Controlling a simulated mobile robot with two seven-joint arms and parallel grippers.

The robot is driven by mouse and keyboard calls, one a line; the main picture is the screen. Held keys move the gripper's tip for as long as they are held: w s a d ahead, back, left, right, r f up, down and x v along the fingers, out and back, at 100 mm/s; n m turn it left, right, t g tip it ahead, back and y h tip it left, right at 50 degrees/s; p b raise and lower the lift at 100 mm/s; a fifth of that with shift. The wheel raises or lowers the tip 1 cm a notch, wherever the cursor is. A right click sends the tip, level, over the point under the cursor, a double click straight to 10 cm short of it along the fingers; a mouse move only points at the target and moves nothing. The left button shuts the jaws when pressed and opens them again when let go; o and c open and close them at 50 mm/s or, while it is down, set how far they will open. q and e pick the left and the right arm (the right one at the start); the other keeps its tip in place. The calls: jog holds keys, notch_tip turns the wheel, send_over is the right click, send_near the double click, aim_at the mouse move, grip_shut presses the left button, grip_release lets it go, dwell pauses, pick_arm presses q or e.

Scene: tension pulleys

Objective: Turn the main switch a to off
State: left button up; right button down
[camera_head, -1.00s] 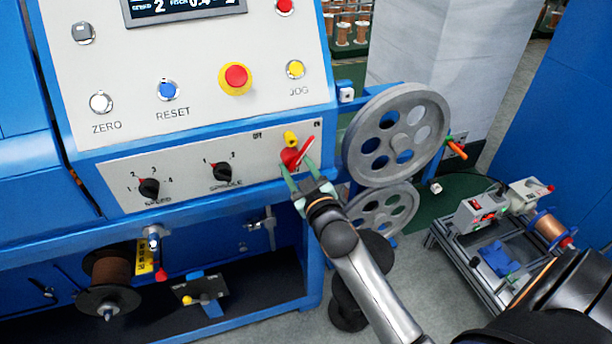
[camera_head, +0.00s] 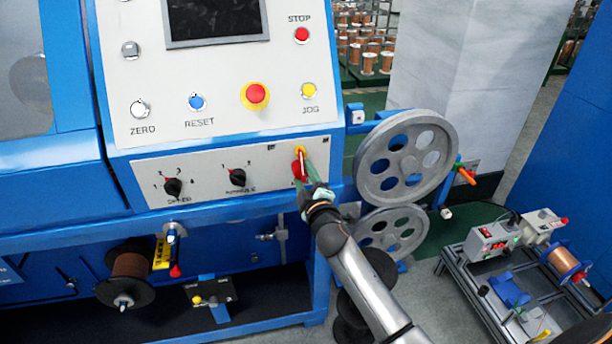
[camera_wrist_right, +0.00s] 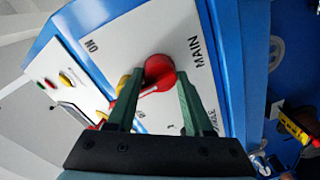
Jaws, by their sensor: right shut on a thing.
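The main switch is a red rotary handle (camera_head: 299,168) on a yellow base, at the right end of the lower grey panel (camera_head: 215,178). In the head view its handle stands close to upright. My right gripper (camera_head: 310,190) reaches it from below and is shut on the red handle. In the right wrist view the red handle (camera_wrist_right: 159,74) sits between the two green fingers of my right gripper (camera_wrist_right: 158,92), with "MAIN" and "ON" lettering on the panel around it. The fingers hide part of the handle. My left gripper is not in view.
A red emergency button (camera_head: 257,94) and a yellow JOG button (camera_head: 308,91) sit above on the sloped panel. The display (camera_head: 216,20) is dark. Two grey pulley wheels (camera_head: 405,160) stand just right of the switch. A small bench machine (camera_head: 510,270) is at lower right.

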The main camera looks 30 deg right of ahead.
jog(key=n, duration=0.1)
jog(key=n+p, duration=0.1)
jog(key=n, duration=0.1)
jog(key=shift+w+r, duration=0.1)
jog(key=shift+r, duration=0.15)
jog(key=shift+n+h+p, duration=0.3)
jog(key=shift+n+p, duration=0.15)
jog(key=shift+n, duration=1.95)
jog(key=shift+c, duration=1.4)
grip_release()
jog(key=shift+f, duration=0.1)
jog(key=shift+a, duration=0.1)
